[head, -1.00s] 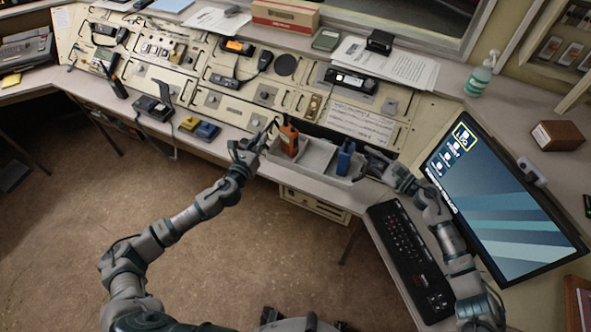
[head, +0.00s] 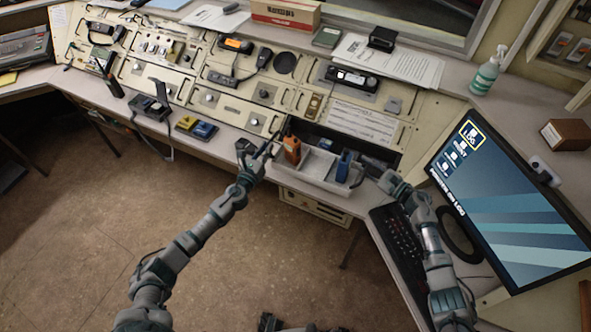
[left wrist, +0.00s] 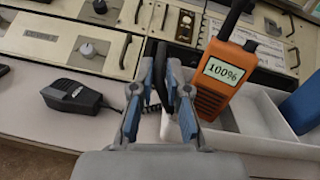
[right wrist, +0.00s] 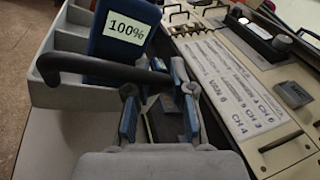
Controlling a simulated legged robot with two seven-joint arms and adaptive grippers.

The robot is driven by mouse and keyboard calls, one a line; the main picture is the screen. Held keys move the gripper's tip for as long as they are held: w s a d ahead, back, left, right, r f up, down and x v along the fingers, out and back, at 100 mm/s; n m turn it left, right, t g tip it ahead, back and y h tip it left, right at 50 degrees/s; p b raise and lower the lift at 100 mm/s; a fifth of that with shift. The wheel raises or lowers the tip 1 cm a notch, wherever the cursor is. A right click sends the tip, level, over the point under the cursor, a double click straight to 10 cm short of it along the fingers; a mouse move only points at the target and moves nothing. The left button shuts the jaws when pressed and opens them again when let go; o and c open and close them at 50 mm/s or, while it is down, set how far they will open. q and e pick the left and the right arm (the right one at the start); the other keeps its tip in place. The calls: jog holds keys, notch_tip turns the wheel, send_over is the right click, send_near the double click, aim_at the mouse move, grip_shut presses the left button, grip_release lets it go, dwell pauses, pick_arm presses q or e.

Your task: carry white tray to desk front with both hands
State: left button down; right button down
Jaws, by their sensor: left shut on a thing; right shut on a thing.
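The pale grey-white tray (head: 308,182) is at the front edge of the desk, below the console panels. An orange radio (head: 292,149) stands in its left part and a blue radio (head: 343,165) in its right part. My left gripper (head: 262,153) is shut on the tray's left end; in the left wrist view its fingers (left wrist: 160,92) are close together beside the orange radio. My right gripper (head: 374,172) is shut at the tray's right end.
A dark recess (head: 325,139) lies behind the tray. A keyboard (head: 402,240) and a large monitor (head: 505,205) are close to my right arm. Yellow and blue small items (head: 197,126) lie left of my left gripper. The floor (head: 100,230) in front is open.

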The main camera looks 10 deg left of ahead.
pick_arm(q)
jog(key=shift+d, duration=0.45)
pick_arm(e)
jog(key=shift+a, duration=0.1)
pick_arm(q)
jog(key=shift+f, duration=0.25)
pick_arm(e)
jog(key=shift+f, duration=0.2)
